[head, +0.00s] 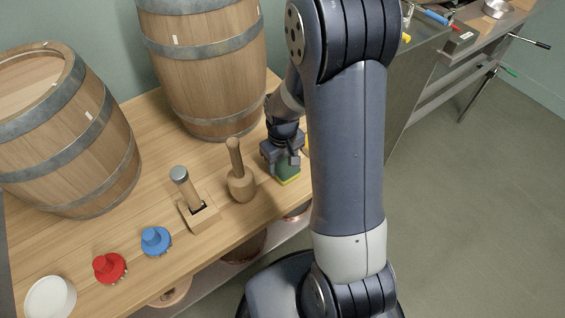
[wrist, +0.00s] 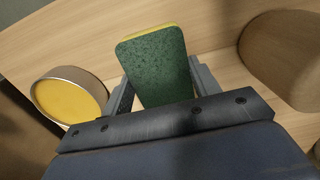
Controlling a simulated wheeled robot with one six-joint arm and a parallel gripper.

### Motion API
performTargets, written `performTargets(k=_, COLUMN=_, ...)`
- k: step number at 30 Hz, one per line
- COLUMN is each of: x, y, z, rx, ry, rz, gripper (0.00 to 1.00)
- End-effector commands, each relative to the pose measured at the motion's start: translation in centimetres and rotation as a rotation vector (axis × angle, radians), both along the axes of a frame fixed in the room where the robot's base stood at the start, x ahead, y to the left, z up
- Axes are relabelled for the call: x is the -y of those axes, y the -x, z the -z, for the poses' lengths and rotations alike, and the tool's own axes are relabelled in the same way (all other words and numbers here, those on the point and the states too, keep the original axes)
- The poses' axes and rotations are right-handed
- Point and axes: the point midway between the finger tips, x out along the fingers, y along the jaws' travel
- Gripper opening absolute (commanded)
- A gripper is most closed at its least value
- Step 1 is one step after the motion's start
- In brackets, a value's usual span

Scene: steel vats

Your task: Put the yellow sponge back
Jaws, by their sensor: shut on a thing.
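The yellow sponge, with a green scouring face, shows in the head view (head: 289,170) low over the right end of the wooden bench. In the wrist view the sponge (wrist: 153,65) stands out between the fingers, green face to the camera and a yellow strip along its far edge. My gripper (head: 283,157) is shut on it, with a finger on either side in the wrist view (wrist: 160,85). I cannot tell whether the sponge touches the bench. My arm hides part of the bench end in the head view.
A wooden mallet (head: 240,180) stands just left of the sponge. A round tin with a yellow top (wrist: 68,97) is close on the other side. Two barrels (head: 205,60) (head: 75,130) stand behind. A block with a hammer (head: 199,212), blue brush (head: 155,241) and red brush (head: 109,268) line the front.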

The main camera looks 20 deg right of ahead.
Motion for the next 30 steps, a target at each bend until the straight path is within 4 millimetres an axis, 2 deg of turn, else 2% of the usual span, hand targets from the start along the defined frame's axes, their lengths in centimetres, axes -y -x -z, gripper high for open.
performTargets(k=10, x=0.0, y=0.0, z=0.5, rx=0.001, ry=0.000, rz=0.000, gripper=0.39)
performTargets(k=11, x=0.0, y=0.0, z=0.5, rx=0.001, ry=0.000, rz=0.000, gripper=0.58)
performTargets(k=19, x=0.0, y=0.0, z=0.4, rx=0.001, ry=0.000, rz=0.000, gripper=0.79)
performTargets(k=26, x=0.0, y=0.0, z=0.3, rx=0.001, ry=0.000, rz=0.000, gripper=0.79)
performTargets(k=30, x=0.0, y=-0.1, z=-0.8, rx=0.005, ry=0.000, rz=0.000, gripper=0.79)
